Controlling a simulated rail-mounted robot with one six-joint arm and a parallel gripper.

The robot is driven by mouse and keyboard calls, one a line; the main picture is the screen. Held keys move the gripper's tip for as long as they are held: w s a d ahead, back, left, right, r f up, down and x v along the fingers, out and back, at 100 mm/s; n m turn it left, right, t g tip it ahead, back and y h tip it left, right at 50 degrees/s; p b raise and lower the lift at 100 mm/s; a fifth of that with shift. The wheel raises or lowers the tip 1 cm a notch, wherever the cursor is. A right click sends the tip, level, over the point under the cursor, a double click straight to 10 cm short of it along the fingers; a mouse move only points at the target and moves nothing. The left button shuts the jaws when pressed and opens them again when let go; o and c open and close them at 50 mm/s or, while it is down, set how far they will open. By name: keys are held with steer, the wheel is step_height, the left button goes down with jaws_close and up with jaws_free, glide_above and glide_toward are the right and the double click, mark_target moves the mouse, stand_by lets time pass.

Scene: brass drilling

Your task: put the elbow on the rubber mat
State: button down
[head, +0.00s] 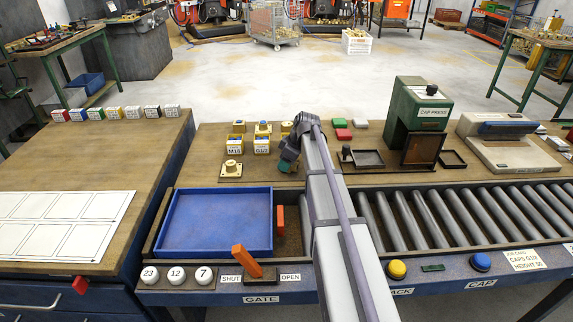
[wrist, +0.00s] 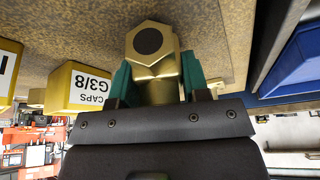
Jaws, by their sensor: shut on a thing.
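My gripper (head: 289,168) is over the wooden bench top, to the right of the small yellow boxes and behind the blue tray. In the wrist view its green fingers (wrist: 157,82) are shut on a brass fitting, the elbow (wrist: 152,62). The elbow's hex end with a dark round opening faces the camera. In the head view the elbow is hidden by my arm and wrist. I cannot tell whether it touches the bench. I cannot pick out the rubber mat for certain in either view.
Yellow boxes (head: 262,146) and a brass piece on a plate (head: 231,170) stand left of my gripper. The blue tray (head: 215,252) lies in front. A green cap press (head: 416,115) and black trays (head: 452,160) are to the right, behind the rollers (head: 450,215).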

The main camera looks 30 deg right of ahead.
steer(key=c, duration=0.6)
jaws_free()
steer(key=shift+f, duration=0.1)
steer(key=shift+r+p, duration=0.4)
steer(key=shift+r, duration=0.05)
steer(key=p+v, duration=1.1)
steer(key=v, duration=0.1)
steer(key=s+a+f+m+g+h, duration=0.1)
steer(key=s+a+m+g+h, duration=0.2)
steer(key=s+a, duration=2)
steer(key=m, duration=0.5)
steer(key=shift+s+f+m, duration=0.15)
steer(key=shift+f+m, duration=0.25)
steer(key=shift+a, duration=0.15)
